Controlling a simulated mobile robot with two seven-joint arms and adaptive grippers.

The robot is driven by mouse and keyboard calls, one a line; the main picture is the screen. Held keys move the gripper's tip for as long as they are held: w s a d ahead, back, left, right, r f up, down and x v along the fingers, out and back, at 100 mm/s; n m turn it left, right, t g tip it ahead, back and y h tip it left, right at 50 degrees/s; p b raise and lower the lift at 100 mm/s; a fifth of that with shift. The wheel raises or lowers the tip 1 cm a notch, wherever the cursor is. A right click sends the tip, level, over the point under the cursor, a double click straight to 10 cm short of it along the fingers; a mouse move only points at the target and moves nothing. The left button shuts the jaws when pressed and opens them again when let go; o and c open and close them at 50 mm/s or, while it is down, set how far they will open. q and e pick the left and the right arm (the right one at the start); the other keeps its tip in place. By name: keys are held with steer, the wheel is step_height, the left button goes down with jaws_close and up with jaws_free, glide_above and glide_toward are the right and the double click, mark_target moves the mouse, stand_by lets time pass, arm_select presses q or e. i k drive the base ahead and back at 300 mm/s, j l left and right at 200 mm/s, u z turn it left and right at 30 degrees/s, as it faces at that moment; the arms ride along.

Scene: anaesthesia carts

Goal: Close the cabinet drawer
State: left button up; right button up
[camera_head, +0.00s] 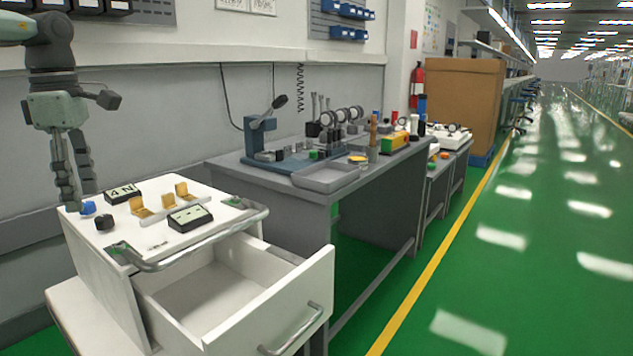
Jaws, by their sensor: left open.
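A white cabinet (95,262) stands at the lower left, with a metal rail along its top edge. Its drawer (285,298) is pulled out toward the lower right and looks empty inside. The drawer front has a metal bar handle (292,331). My left gripper (72,200) points down at the back left edge of the cabinet top, well away from the drawer. It is open and nothing shows between its fingers. My right gripper is not in view.
The cabinet top holds blue and black knobs (104,222), yellow pieces (161,203) and black-and-white blocks (190,217). A grey workbench (290,188) with tools stands just behind the drawer. Green floor (480,270) is clear at the right.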

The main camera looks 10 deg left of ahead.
mark_target(243, 294)
steer(key=k+l, duration=0.7)
steer(key=l, duration=0.2)
